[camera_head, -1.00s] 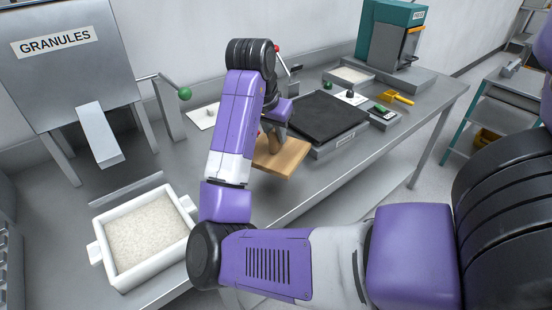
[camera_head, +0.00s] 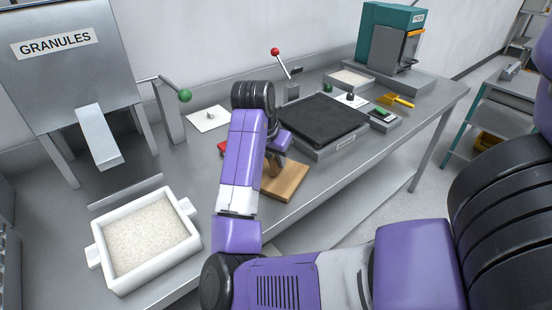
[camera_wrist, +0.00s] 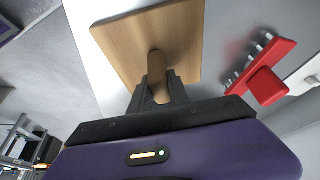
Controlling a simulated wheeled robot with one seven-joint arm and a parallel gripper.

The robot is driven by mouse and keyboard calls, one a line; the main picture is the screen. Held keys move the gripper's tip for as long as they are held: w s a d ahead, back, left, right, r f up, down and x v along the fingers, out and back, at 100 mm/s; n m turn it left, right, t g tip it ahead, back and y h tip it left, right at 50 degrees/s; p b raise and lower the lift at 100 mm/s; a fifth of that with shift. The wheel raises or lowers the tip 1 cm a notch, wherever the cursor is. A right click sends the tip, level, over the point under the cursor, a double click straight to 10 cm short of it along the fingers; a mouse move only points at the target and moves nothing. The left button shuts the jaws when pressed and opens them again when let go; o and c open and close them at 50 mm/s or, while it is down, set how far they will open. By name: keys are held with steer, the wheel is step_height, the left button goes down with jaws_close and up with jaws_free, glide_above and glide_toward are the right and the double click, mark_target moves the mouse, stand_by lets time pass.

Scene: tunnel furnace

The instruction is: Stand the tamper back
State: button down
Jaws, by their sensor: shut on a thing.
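The tamper is a flat wooden board with an upright round wooden handle. Its board (camera_head: 286,182) shows in the head view near the table's front edge, partly hidden by my arm. In the wrist view the board (camera_wrist: 180,40) and the handle (camera_wrist: 158,68) are clear. My gripper (camera_wrist: 160,88) is shut on the handle, with one finger on each side. In the head view my gripper (camera_head: 275,158) is mostly behind my wrist. I cannot tell whether the board touches the table.
A red toothed rake (camera_wrist: 268,82) lies beside the board; part of it shows in the head view (camera_head: 222,148). A white box of granules (camera_head: 150,232) stands at the left. A black-topped plate (camera_head: 322,118) lies behind right. A red-knobbed lever (camera_head: 283,64) stands at the back.

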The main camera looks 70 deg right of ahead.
steer(key=c, duration=1.3)
jaws_free()
steer(key=shift+f, duration=0.1)
steer(key=shift+o, duration=0.2)
steer(key=p+v, duration=0.1)
steer(key=v, duration=1.1)
